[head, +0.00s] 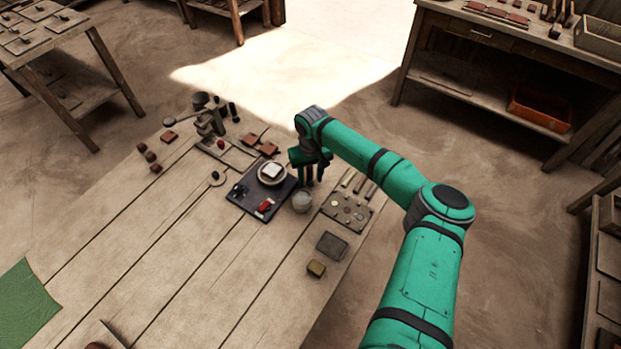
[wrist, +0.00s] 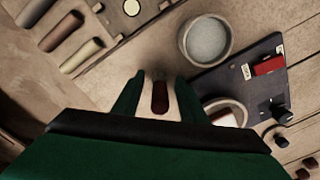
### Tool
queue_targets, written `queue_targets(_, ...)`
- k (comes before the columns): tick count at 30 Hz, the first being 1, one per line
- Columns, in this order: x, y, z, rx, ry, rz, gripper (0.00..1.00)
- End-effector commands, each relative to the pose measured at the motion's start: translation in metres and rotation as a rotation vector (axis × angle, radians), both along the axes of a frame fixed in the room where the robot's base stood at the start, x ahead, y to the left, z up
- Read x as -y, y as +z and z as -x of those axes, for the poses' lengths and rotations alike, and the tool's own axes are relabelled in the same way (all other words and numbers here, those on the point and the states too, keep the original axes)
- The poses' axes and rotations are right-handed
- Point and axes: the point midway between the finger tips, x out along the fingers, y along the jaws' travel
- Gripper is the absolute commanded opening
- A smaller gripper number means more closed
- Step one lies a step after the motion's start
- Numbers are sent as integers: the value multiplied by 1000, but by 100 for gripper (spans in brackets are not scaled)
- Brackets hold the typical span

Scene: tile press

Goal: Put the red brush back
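My gripper (head: 312,170) is low over the far part of the wooden table, just right of a dark plate. In the wrist view, my gripper (wrist: 159,82) has its two fingers apart. A small dark-red piece with a greyish end, possibly the red brush (wrist: 160,97), shows between them. Pale wood shows on both sides of it, and neither finger visibly touches it. Whether it lies on the table or is raised I cannot tell. In the head view, the fingers hide this spot. Three wooden-handled tools (wrist: 80,55) lie to the left in the wrist view.
A round grey cup (head: 302,201) stands close to my gripper. The dark plate (head: 242,204) carries a red part and a pale dish (head: 272,172). A board with round pieces (head: 350,209) lies to the right. The table's near left (head: 190,265) is mostly clear.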

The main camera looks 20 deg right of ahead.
Motion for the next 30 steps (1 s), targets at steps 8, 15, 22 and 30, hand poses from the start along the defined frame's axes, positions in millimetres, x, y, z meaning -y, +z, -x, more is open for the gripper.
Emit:
queue_targets(8,1,54,0,2,1,1,38)
queue_targets(15,1,94,0,2,0,0,38)
queue_targets(22,0,110,0,0,1,0,38)
queue_targets(30,0,112,0,0,1,-1,38)
